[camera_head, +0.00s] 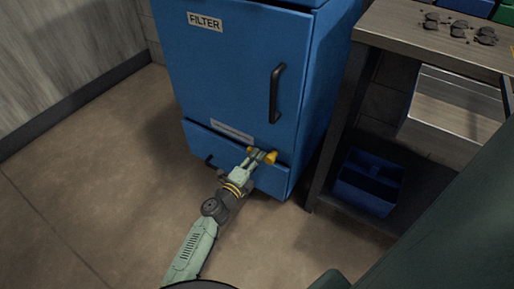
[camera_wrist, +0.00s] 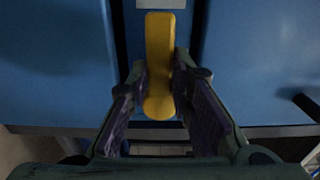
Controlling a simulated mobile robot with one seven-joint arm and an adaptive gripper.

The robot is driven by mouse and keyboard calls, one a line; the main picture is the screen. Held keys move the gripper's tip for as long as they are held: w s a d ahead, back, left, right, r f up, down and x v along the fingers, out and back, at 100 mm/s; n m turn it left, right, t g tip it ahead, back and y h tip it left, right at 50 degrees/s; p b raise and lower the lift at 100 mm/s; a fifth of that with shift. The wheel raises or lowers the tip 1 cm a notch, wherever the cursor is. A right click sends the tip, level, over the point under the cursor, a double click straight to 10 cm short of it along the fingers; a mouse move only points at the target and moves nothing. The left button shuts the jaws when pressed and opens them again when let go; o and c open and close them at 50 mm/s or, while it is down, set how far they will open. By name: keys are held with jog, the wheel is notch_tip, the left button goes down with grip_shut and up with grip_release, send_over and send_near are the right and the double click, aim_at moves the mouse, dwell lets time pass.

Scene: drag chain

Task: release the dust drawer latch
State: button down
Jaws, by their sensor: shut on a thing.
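The yellow latch (camera_head: 268,156) sits at the upper right of the low drawer front (camera_head: 215,160) on the blue filter cabinet. In the head view my gripper (camera_head: 258,158) is at the latch. In the wrist view my gripper (camera_wrist: 160,85) has a finger on each side of the yellow latch handle (camera_wrist: 160,50) and is shut on it. The handle runs straight up in that picture, with its rounded end between the fingers. The fingers partly hide the latch in the head view.
The cabinet's upper door (camera_head: 235,75) is closed and has a black handle (camera_head: 276,93). A workbench (camera_head: 430,40) stands at right, with a blue bin (camera_head: 367,182) beneath. The floor at left is clear.

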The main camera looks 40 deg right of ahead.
jog(key=shift+s+d, duration=0.1)
dwell(0.4)
jog(key=c, duration=1.4)
grip_release()
jog(key=shift+c, duration=0.2)
jog(key=v, duration=0.7)
jog(key=shift+a, duration=0.35)
